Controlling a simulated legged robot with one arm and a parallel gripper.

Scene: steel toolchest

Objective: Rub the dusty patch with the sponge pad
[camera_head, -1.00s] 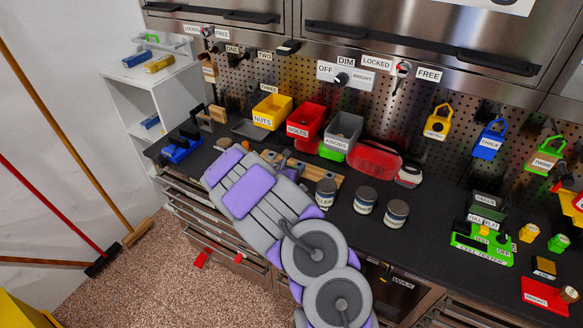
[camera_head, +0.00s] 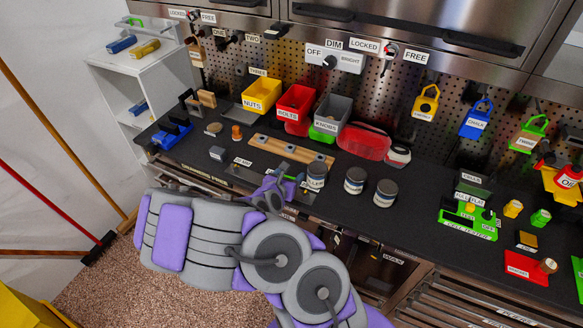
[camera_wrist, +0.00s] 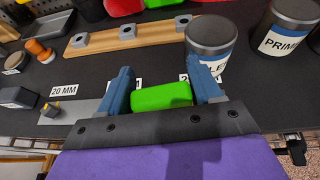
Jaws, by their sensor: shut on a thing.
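In the wrist view, my gripper (camera_wrist: 166,90) is shut on a green block, which looks like the sponge pad (camera_wrist: 160,96). The pad sits between its two blue fingers, just above the dark worktop (camera_wrist: 135,62). In the head view, my gripper (camera_head: 290,182) is small and partly hidden by my own arm, near the front edge of the worktop. I cannot make out a dusty patch in either view.
A jar (camera_wrist: 208,42) stands close beyond the right finger, with a PRIME jar (camera_wrist: 285,30) farther right. A wooden rail with grey blocks (camera_wrist: 130,36) lies beyond the gripper. A grey plate (camera_wrist: 78,110) lies to its left. Bins (camera_head: 295,106) line the back.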

